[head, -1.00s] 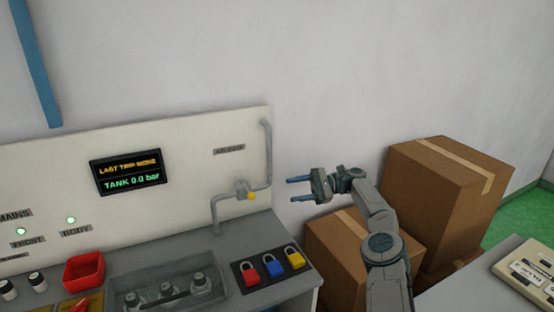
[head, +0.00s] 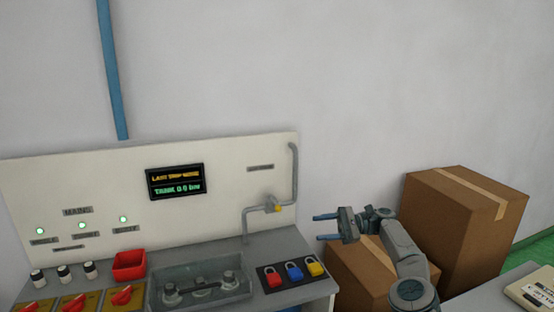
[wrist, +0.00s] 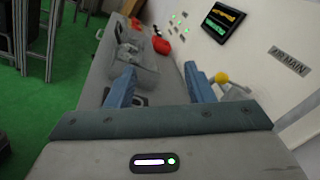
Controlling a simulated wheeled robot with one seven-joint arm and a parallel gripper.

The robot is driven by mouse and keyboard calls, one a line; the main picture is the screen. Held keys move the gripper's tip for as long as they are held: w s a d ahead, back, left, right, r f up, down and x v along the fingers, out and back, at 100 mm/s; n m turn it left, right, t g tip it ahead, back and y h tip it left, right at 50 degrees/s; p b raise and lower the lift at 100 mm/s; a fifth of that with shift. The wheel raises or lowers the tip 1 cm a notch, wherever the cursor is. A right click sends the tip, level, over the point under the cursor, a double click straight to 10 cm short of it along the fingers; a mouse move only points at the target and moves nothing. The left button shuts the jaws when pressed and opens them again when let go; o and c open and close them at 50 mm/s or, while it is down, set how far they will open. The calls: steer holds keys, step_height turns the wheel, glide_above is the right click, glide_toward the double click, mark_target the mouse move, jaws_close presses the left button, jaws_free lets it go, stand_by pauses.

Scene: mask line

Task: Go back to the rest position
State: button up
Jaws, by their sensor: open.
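My gripper (head: 326,228) is open and empty in the head view, held in the air to the right of the valve pipe, with its blue fingers pointing left. In the wrist view my gripper (wrist: 160,85) shows its two blue fingers apart with nothing between them. Beyond them lie the grey bench (wrist: 100,78) and its upright panel. My arm reaches in from the lower right of the head view, in front of the cardboard boxes.
Red, blue and yellow padlocks (head: 293,272) lie on a dark pad at the bench's right end. A pipe with a yellow-ended valve (head: 270,206) runs up the panel (head: 90,180). A tall cardboard box (head: 450,230) and a lower box (head: 350,275) stand right. A red bin (head: 129,265) sits left.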

steer(key=s+a+r+n+g+h, duration=0.1)
steer(key=s+a+r+n+h, duration=0.15)
steer(key=a, duration=0.45)
steer(key=s+a+r+n+g+h, duration=0.1)
steer(key=s+a+r+n+h, duration=0.1)
steer(key=s+a+r+h, duration=0.3)
steer(key=s+a+n+t+h, duration=0.1)
steer(key=s+a+n+h, duration=0.1)
steer(key=s+a+h, duration=0.35)
steer(key=s+d+f+n+t+h, duration=0.1)
steer(key=s+d+t, duration=0.1)
steer(key=s+d, duration=0.4)
steer(key=s+d+f+n+t+h, duration=0.1)
steer(key=s+d, duration=0.5)
steer(key=s, duration=0.9)
steer(key=s+d+f+n+t+h, duration=0.1)
steer(key=s+d+t+h, duration=0.1)
steer(key=s+d, duration=0.4)
steer(key=s+t, duration=0.1)
steer(key=s, duration=0.3)
steer(key=shift+s+f+t+h, duration=0.2)
steer(key=shift+s+t+h, duration=0.1)
steer(key=shift+s+h, duration=0.1)
